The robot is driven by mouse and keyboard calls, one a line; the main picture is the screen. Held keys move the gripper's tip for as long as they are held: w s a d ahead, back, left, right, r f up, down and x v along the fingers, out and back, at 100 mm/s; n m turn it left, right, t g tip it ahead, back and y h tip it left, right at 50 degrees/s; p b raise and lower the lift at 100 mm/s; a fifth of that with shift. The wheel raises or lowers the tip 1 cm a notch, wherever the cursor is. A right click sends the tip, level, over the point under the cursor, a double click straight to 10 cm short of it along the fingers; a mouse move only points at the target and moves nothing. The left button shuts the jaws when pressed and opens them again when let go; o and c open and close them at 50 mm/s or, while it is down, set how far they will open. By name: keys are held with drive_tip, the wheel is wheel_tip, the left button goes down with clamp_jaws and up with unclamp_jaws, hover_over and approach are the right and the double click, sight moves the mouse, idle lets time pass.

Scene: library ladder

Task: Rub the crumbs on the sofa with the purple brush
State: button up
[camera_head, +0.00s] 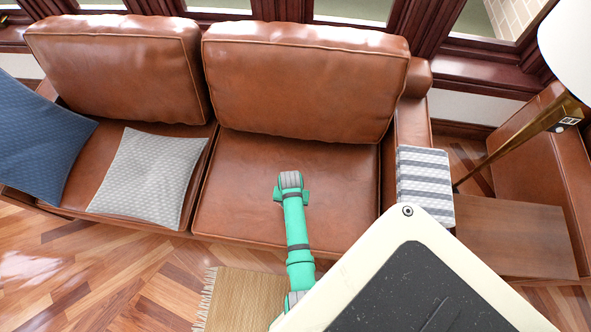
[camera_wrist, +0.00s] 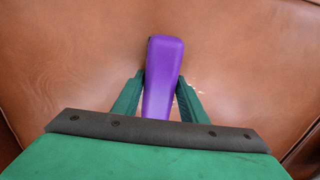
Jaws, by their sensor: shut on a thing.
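The purple brush (camera_wrist: 163,75) shows in the wrist view, clasped between the two green fingers of my gripper (camera_wrist: 160,82). It lies over the brown leather sofa (camera_wrist: 60,60); I cannot tell whether it touches the leather. Faint pale specks (camera_wrist: 194,84), perhaps the crumbs, show on the leather just right of the right finger. In the head view, my gripper (camera_head: 291,192) is above the right seat cushion of the sofa (camera_head: 245,165). The brush is hidden there behind the gripper and wrist, and no crumbs can be made out.
A grey cushion (camera_head: 148,175) and a blue cushion (camera_head: 40,135) lie on the left seat. A striped grey-and-white cloth (camera_head: 425,180) covers the right armrest. A wooden side table (camera_head: 515,238) and a lamp (camera_head: 530,135) stand at right. A woven rug (camera_head: 240,300) lies in front.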

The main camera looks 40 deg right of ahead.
drive_tip(key=shift+w+a+f, duration=0.2)
drive_tip(key=shift+w+a, duration=0.35)
drive_tip(key=shift+a, duration=0.2)
drive_tip(key=shift+c, duration=0.5)
drive_tip(key=shift+w+a, duration=0.75)
drive_tip(key=shift+w, duration=0.15)
drive_tip(key=shift+w+a+r, duration=0.15)
drive_tip(key=shift+w+a, duration=0.45)
drive_tip(key=shift+w, duration=0.25)
drive_tip(key=shift+w+a+r, duration=0.1)
drive_tip(key=shift+w+a, duration=0.5)
drive_tip(key=shift+w, duration=0.25)
drive_tip(key=shift+r, duration=0.1)
drive_tip(key=shift+r, duration=2.95)
drive_tip(key=shift+r, duration=1.5)
